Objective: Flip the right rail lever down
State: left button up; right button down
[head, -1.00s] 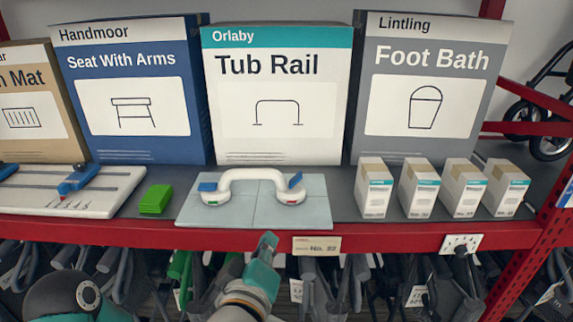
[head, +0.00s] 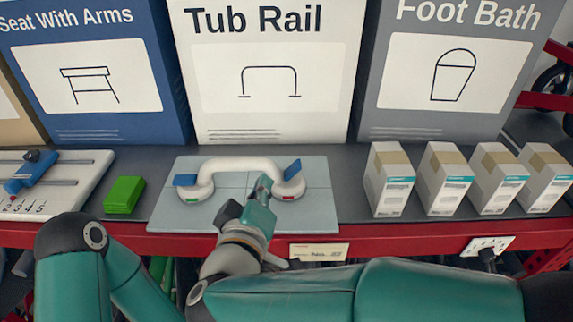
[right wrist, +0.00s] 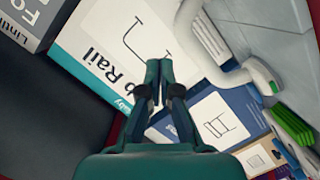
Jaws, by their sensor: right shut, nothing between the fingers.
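The white tub rail (head: 238,164) is fixed on a grey tiled panel (head: 175,211) on the shelf. Its right blue lever (head: 293,169) sticks up at a tilt, with a red mark on the foot below it. Its left blue lever (head: 186,180) lies lower, with a green mark on its foot. My right gripper (head: 264,186) is shut and empty, just left of the right foot, close to the rail. Contact cannot be told. In the right wrist view the shut fingers (right wrist: 158,68) show beside the rail (right wrist: 205,40); I cannot make out the right lever there. My left gripper is not in view.
A green block (head: 124,195) lies left of the panel. Several small white boxes (head: 390,182) stand to the right. Large product boxes, including the Tub Rail box (head: 265,80), stand close behind. The red shelf edge (head: 390,235) runs along the front.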

aim_at(292, 170)
jog(key=p+x, duration=0.2)
jog(key=x, duration=0.7)
jog(key=shift+w+d, duration=0.15)
jog(key=shift+w, duration=0.1)
jog(key=shift+w+d+f, duration=0.2)
jog(key=shift+d+f, duration=0.35)
jog(key=shift+w+d+f, duration=0.2)
jog(key=shift+d+f, duration=0.35)
jog(key=shift+d, duration=0.05)
jog(key=shift+d+f, duration=0.35)
jog(key=shift+a, duration=0.1)
